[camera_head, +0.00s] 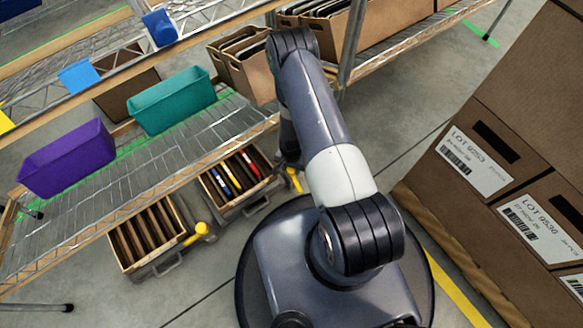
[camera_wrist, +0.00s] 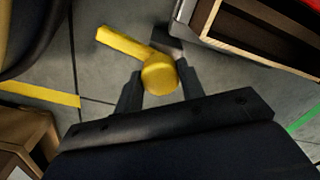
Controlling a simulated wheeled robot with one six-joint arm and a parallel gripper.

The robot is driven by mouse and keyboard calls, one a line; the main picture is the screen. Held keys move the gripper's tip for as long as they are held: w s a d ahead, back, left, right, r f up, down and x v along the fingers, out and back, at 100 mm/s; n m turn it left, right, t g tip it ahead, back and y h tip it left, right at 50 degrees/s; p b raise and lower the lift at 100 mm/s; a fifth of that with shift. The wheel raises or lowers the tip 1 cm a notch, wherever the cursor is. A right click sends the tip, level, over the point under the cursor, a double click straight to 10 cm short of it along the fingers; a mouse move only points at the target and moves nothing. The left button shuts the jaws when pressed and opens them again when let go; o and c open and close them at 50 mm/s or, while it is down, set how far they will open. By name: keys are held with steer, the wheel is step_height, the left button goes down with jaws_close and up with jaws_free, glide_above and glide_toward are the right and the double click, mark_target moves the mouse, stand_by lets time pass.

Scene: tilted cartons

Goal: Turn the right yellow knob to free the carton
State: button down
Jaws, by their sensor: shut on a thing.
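The right yellow knob (camera_wrist: 158,78) sits between my gripper's two dark fingers (camera_wrist: 160,80) in the wrist view, with its yellow lever pointing to the upper left. My gripper is shut on it. In the head view only part of this right knob (camera_head: 294,180) shows beside my arm, and my gripper is hidden there. The right carton (camera_head: 209,188), a tilted wooden-edged box holding blue, yellow and red items, stands just left of the knob. Its edge also shows at the upper right of the wrist view (camera_wrist: 215,32).
A left carton (camera_head: 128,263) with brown dividers has its own yellow knob (camera_head: 201,229). A wire shelf (camera_head: 140,160) with a purple bin (camera_head: 68,158) and a teal bin (camera_head: 173,101) stands above. Stacked labelled boxes (camera_head: 500,185) stand at the right.

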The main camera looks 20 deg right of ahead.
steer(key=shift+n+b, duration=0.5)
steer(key=shift+n, duration=0.7)
steer(key=c, duration=0.9)
jaws_free()
steer(key=shift+r, duration=0.1)
step_height(320, 180, up, 11)
steer(key=p, duration=0.3)
steer(key=shift+f+p, duration=0.2)
steer(key=shift+p, duration=0.15)
